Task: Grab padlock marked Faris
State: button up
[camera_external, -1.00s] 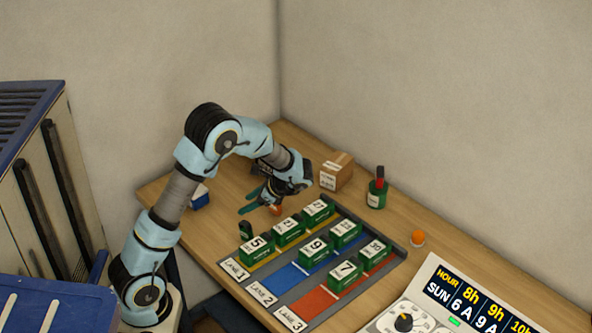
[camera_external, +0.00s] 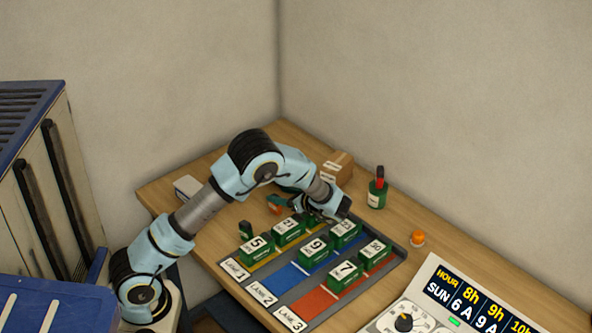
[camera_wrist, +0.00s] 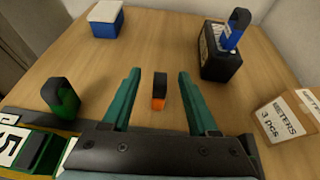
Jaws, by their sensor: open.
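Three padlock-like items show in the wrist view. A small orange one with a black shackle (camera_wrist: 158,104) stands between my fingers, apart from both. A green one with a dark shackle (camera_wrist: 62,97) stands at left and also shows in the external view (camera_external: 245,230). A blue one (camera_wrist: 235,32) sits on a black box at upper right. I cannot read the name Faris on any of them. My gripper (camera_wrist: 158,75) is open and empty, low over the table. In the external view, my wrist partly hides it and the orange item (camera_external: 275,209).
A rack (camera_external: 399,250) with three coloured lanes holds several green numbered blocks beside my gripper. A cardboard box (camera_wrist: 287,116), black box (camera_wrist: 219,60) and white-lidded blue box (camera_wrist: 102,18) stand on the table (camera_wrist: 150,35).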

aim_at(273, 194)
jog(key=p+x, duration=0.1)
jog(key=x, duration=0.3)
jog(key=shift+w+a+f+p, duration=0.1)
jog(key=shift+w+f+p, duration=0.05)
jog(key=shift+f+p, duration=0.25)
grip_shut()
